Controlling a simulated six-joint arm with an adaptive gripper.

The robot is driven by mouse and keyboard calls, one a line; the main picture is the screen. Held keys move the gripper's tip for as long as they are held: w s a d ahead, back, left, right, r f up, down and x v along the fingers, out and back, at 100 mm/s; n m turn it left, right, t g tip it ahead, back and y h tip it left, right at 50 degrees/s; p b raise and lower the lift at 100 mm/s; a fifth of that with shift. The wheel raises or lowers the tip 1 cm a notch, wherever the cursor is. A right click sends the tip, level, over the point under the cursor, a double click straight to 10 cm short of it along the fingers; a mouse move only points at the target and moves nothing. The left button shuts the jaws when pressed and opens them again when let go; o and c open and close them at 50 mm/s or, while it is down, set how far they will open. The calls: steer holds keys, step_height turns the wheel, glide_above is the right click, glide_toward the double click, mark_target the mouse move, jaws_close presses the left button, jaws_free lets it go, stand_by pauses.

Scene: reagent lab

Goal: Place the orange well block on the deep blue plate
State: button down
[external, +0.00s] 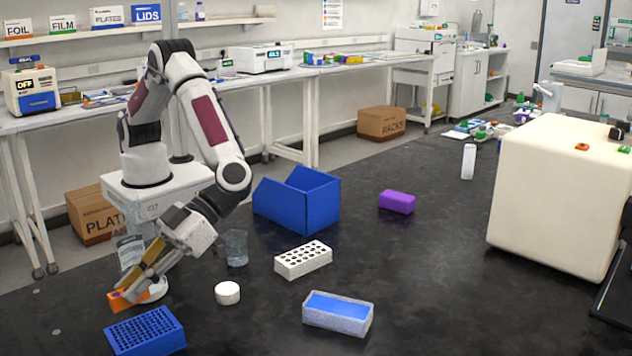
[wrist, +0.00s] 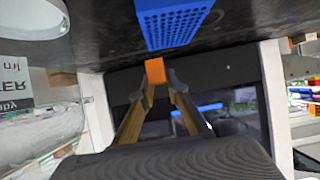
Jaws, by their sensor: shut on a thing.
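The orange well block (external: 117,301) is between the fingers of my gripper (external: 137,290) at the lower left of the external view. In the wrist view the orange block (wrist: 155,70) shows between the two fingertips (wrist: 156,84), which are shut on it. Whether it touches the table is hard to tell. The deep blue plate (external: 146,332), with rows of holes, lies on the black table just in front of the gripper. It also shows in the wrist view (wrist: 175,24), apart from the orange block. Its top looks empty.
A white round lid (external: 227,293), a clear beaker (external: 235,247) and a white rack (external: 303,260) stand to the right.

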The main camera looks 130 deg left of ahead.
mark_target(148, 291)
steer(key=shift+f, duration=0.1)
steer(key=shift+f, duration=1.75)
steer(key=shift+f, duration=0.1)
steer(key=c, duration=2)
jaws_free()
steer(key=shift+a+r, duration=0.1)
steer(key=shift+r, duration=0.1)
steer(key=v, duration=1.1)
steer(key=shift+a+r, duration=0.15)
steer(key=shift+a, duration=0.2)
